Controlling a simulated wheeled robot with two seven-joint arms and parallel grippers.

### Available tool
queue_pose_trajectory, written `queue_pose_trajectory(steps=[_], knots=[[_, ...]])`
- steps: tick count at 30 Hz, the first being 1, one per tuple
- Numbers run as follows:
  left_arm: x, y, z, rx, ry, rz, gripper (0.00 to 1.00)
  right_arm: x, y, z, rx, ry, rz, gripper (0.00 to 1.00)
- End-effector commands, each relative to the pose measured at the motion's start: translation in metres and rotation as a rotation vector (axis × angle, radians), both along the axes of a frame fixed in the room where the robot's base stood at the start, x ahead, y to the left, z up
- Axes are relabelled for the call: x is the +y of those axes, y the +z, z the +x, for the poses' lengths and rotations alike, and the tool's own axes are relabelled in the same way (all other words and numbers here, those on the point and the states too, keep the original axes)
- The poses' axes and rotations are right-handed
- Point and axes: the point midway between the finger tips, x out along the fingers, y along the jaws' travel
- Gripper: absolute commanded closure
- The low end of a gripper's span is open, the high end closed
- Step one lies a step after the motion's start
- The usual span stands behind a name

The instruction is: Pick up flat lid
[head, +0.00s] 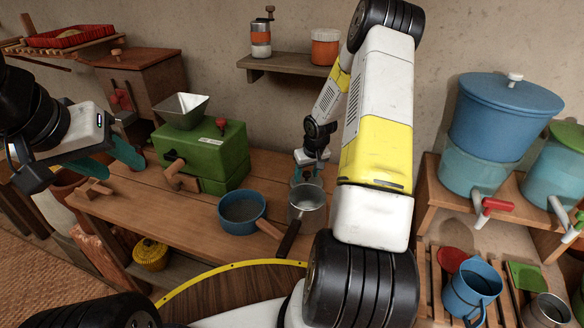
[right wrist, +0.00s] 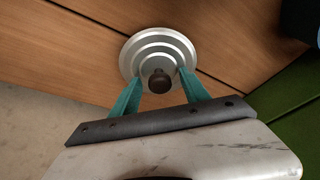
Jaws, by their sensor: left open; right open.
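The flat lid (right wrist: 146,50) is a silver, stepped round disc with a dark knob (right wrist: 159,82), lying on the wooden table in the right wrist view. My right gripper (right wrist: 160,80) is open, with one teal finger on each side of the knob; I cannot tell whether they touch it. In the head view my right gripper (head: 307,174) is low over the table behind the metal saucepan, and I cannot make out the lid there. My left gripper (head: 124,168) is open and empty at the table's left end, near the green grinder.
A blue pan (head: 242,230) and a metal saucepan (head: 307,196) stand on the table (head: 170,221) in front of my right gripper. The green grinder (head: 222,150) stands to its left. Blue water containers (head: 502,115) stand at right. The table's left front is mostly clear.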

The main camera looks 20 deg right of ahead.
Motion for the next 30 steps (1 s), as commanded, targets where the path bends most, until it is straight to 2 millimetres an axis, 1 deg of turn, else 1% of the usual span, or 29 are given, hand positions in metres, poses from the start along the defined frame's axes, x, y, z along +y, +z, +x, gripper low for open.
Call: queue_pose_trajectory(steps=[2,3,5,6,8,9,11,20,23,26,30], knots=[[0.0,0.0,0.0,0.0,0.0,0.0,0.53,0.0,0.0,0.0,0.0,0.0,0.0,0.46],[0.0,0.0,0.0,0.0,0.0,0.0,0.53,0.0,0.0,0.0,0.0,0.0,0.0,0.5],[0.0,0.0,0.0,0.0,0.0,0.0,0.53,0.0,0.0,0.0,0.0,0.001,0.0,0.62],[0.0,0.0,0.0,0.0,0.0,0.0,0.53,0.0,0.0,0.0,0.0,0.001,0.0,0.7],[0.0,0.0,0.0,0.0,0.0,0.0,0.53,0.0,0.0,0.0,0.0,0.001,0.0,0.82],[0.0,0.0,0.0,0.0,0.0,0.0,0.53,0.0,0.001,0.0,0.0,0.001,0.0,0.9],[0.0,0.0,0.0,0.0,0.0,0.0,0.53,0.0,0.001,0.0,0.0,0.001,0.0,1.0],[0.0,0.0,0.0,0.0,0.0,0.0,0.53,0.0,0.001,0.0,0.0,0.001,0.0,1.0],[0.0,0.0,0.0,0.0,0.0,0.0,0.53,0.0,0.005,0.0,-0.001,0.001,-0.001,1.0],[0.0,0.0,0.0,0.0,0.0,0.0,0.53,0.0,0.019,0.001,-0.004,0.001,-0.001,1.0],[0.0,0.0,0.0,0.0,0.0,0.0,0.53,-0.001,0.048,0.001,-0.004,-0.002,-0.001,1.0]])
